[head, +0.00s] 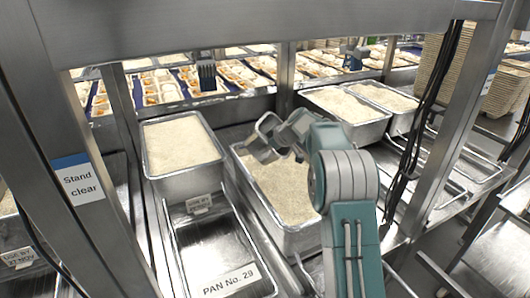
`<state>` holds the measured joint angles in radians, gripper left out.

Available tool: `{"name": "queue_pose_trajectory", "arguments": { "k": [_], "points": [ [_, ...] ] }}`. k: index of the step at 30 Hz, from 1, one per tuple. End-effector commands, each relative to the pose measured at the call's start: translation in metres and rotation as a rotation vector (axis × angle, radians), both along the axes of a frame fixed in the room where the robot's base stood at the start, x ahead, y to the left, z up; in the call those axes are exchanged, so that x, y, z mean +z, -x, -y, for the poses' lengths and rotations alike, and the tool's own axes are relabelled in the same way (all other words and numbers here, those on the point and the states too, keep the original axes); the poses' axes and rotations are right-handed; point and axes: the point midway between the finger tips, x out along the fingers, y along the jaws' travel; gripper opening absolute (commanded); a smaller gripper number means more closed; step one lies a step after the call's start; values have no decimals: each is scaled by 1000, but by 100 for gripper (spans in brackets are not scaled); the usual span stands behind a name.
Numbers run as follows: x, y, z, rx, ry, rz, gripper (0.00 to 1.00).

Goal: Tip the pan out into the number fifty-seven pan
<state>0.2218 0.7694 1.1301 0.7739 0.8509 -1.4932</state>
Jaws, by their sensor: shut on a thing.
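My gripper (264,145) is over the far end of a deep steel pan filled with rice (303,242), in the middle of the head view. Its jaws are shut, apparently on this pan's far rim; the exact contact is hidden behind the fingers. The pan looks level and the rice lies inside it. My arm hides its right side. An empty pan labelled "PAN No. 29" (218,245) lies to its left. No label reading fifty-seven is legible in this view.
Another rice-filled pan (183,178) stands at the left, and more stand at the back right (352,135). Steel posts, one with a "Stand clear" sign (78,180), and an overhead beam (250,25) frame the space. Black cables (415,130) hang at the right.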

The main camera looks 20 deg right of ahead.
Motion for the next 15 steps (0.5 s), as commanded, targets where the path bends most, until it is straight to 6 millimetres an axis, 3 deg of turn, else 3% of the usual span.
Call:
{"name": "queue_pose_trajectory", "arguments": {
  "k": [15],
  "points": [
    [21,7,11,-4,-265,191,0]
  ]
}}
